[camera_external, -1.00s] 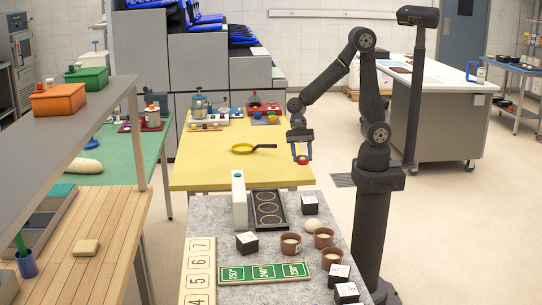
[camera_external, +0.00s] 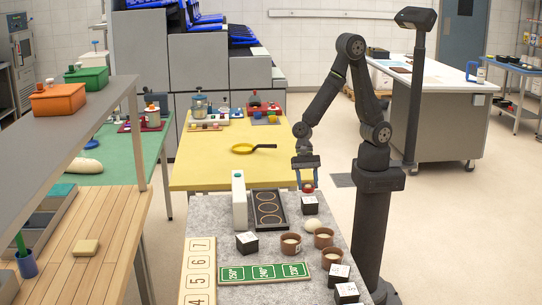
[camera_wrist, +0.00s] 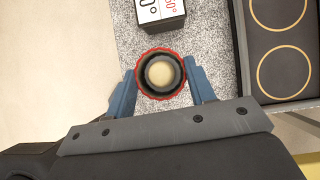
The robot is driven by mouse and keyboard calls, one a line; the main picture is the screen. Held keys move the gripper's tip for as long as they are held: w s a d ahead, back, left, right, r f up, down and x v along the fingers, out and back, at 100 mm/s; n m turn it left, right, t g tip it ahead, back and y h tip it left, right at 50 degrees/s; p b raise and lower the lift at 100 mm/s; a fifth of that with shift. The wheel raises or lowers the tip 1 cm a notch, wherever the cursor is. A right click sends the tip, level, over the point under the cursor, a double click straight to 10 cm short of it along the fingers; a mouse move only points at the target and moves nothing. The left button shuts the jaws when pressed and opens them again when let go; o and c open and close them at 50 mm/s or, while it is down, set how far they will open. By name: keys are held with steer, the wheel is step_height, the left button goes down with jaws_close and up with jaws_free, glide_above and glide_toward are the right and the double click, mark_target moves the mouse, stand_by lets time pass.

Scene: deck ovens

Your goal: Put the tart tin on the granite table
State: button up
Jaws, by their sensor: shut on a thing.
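My gripper (camera_external: 307,182) is shut on a small round tart tin (camera_external: 307,188) with a red rim. In the wrist view the tin (camera_wrist: 160,74) sits between the two blue fingers of my gripper (camera_wrist: 161,84), showing a red fluted edge, a dark ring and a pale centre. The tin is held above the far end of the grey speckled granite table (camera_external: 210,212). The table top also shows below the tin in the wrist view (camera_wrist: 128,38). I cannot tell the exact height of the tin over it.
A black-and-white cube (camera_external: 309,205) stands close to the tin. A black tray with rings (camera_external: 284,215) and a white upright block (camera_external: 239,200) are to its left. Brown cups (camera_external: 291,244), a pale ball (camera_external: 313,226) and a green temperature board (camera_external: 264,273) lie nearer.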

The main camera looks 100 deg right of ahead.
mark_target(307, 191)
steer(key=shift+f, duration=2)
steer(key=shift+f, duration=0.1)
steer(key=o, duration=1)
steer(key=v, duration=1.2)
